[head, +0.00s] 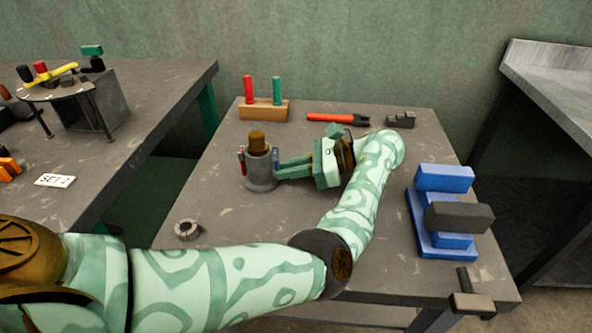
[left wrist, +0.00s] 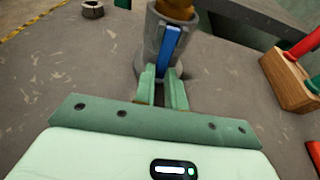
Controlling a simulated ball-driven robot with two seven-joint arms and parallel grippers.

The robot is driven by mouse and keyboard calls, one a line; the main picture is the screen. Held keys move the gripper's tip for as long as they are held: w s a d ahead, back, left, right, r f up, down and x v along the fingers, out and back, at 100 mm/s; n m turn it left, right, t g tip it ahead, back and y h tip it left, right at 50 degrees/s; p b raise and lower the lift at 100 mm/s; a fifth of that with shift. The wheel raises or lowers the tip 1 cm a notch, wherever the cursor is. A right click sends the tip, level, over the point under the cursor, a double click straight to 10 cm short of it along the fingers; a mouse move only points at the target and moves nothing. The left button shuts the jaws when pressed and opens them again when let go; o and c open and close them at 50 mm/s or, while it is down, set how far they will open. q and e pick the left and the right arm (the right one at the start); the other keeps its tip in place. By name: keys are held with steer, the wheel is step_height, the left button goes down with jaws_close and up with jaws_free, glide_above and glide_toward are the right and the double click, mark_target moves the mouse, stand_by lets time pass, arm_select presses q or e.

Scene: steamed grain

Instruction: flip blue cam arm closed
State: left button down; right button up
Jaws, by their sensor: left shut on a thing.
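The blue cam arm (head: 276,158) is on the right side of a grey cylindrical fitting (head: 261,178) with a brown plug (head: 257,140) in its top. In the left wrist view the blue cam arm (left wrist: 170,48) stands nearly upright along the fitting's side. A red cam arm (head: 242,160) is on the fitting's left side. My left gripper (head: 279,168) reaches in from the right, low beside the fitting. In the left wrist view its fingers (left wrist: 161,80) are shut on the lower end of the blue arm. My right gripper is not in view.
A wooden block (head: 263,110) with red and green handles stands behind the fitting. A red tool (head: 335,119) and grey block (head: 400,120) lie at the back.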

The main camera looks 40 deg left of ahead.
arm_select(q)
steer(key=shift+s+a+f, duration=0.1)
steer(key=shift+f, duration=0.1)
steer(key=shift+y, duration=0.3)
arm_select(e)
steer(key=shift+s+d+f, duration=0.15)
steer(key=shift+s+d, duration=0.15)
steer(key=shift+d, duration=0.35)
arm_select(q)
steer(key=shift+a, duration=0.1)
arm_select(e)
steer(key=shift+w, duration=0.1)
